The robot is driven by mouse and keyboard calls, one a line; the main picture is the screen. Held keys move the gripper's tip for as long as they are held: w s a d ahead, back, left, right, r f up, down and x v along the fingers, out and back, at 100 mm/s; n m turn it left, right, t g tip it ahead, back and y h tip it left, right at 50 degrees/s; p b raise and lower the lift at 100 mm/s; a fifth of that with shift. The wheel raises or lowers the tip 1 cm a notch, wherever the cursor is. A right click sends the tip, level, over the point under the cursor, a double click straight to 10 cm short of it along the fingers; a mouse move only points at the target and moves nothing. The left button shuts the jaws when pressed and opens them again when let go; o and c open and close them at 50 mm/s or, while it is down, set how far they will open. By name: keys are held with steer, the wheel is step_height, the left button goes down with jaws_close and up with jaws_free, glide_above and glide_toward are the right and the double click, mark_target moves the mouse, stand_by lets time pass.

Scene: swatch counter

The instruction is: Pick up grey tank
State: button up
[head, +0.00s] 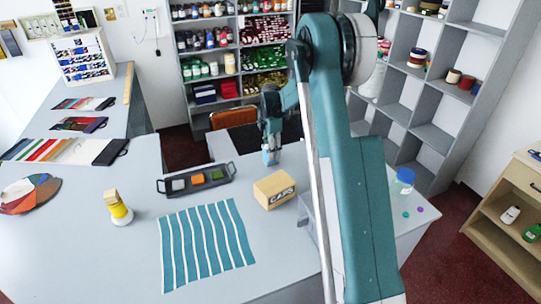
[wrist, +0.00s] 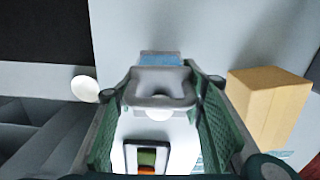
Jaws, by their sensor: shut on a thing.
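My gripper (head: 271,140) is at the far edge of the counter, beyond the box, pointing down. In the wrist view its green fingers (wrist: 160,125) are on either side of a grey tank (wrist: 160,88) and closed on it. The tank has a grey, rounded body and a light blue part at its far end. In the head view only a small pale blue part of the tank (head: 270,157) shows below the fingers. I cannot tell how far it is above the counter.
A tan box marked CAPS (head: 275,190) stands close by, also at right in the wrist view (wrist: 265,105). A black tray (head: 197,180) with coloured blocks lies to the left. A striped teal cloth (head: 205,245) and a yellow-white bottle (head: 117,207) are nearer.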

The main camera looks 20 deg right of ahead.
step_height(320, 180, up, 8)
steer(key=shift+f, duration=0.1)
stand_by(0.4)
steer(key=shift+s, duration=0.15)
stand_by(0.4)
